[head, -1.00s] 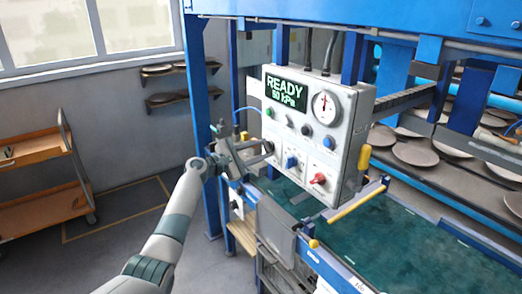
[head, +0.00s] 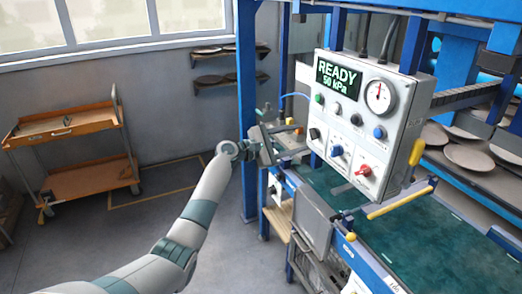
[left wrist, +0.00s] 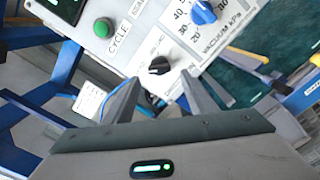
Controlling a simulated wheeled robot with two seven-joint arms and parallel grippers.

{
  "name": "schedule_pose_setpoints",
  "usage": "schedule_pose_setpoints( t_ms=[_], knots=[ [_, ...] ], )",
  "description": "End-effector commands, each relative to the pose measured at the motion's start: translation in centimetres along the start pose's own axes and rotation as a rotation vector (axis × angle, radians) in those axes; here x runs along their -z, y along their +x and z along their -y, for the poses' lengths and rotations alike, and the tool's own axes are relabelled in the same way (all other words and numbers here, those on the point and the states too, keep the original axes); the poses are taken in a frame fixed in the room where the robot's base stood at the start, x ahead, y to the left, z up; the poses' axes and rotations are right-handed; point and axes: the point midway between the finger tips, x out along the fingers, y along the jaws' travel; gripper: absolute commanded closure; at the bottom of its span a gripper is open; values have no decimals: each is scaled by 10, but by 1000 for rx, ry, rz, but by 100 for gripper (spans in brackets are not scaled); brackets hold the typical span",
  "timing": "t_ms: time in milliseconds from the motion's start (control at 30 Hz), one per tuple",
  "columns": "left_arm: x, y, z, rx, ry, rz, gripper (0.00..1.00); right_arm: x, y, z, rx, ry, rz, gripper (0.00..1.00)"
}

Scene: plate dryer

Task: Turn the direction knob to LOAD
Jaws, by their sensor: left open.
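The grey control panel (head: 345,120) carries a row of knobs below its buttons. The black knob (head: 314,133) at its lower left also shows in the left wrist view (left wrist: 158,66); I take it for the direction knob. The labels around it are too small or blurred to read, so I cannot tell its setting. My left gripper (head: 300,146) is at the panel's lower left edge. In the left wrist view the open fingers (left wrist: 160,78) point at the black knob, one on each side and apparently short of it. My right gripper is not in view.
A blue knob (head: 337,151) and a red knob (head: 363,170) sit to the right of the black one. A green button (left wrist: 103,28) marked CYCLE is close by. The screen (head: 338,78) reads READY 50 kPa. A yellow-handled bar (head: 400,199) juts out below the panel.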

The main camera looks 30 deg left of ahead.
Motion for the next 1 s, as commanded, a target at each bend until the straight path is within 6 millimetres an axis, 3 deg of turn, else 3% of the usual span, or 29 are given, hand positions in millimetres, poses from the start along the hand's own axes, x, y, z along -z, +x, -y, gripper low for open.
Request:
schedule_pose_setpoints(
  t_ms=[500,700,1000],
  knots=[
    [3,-103,3,1,3,-3,48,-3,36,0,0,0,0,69],
    [2,-125,1,0,1,-2,48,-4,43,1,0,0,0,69],
    [0,-131,1,1,-2,-1,48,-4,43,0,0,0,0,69]
  ],
)
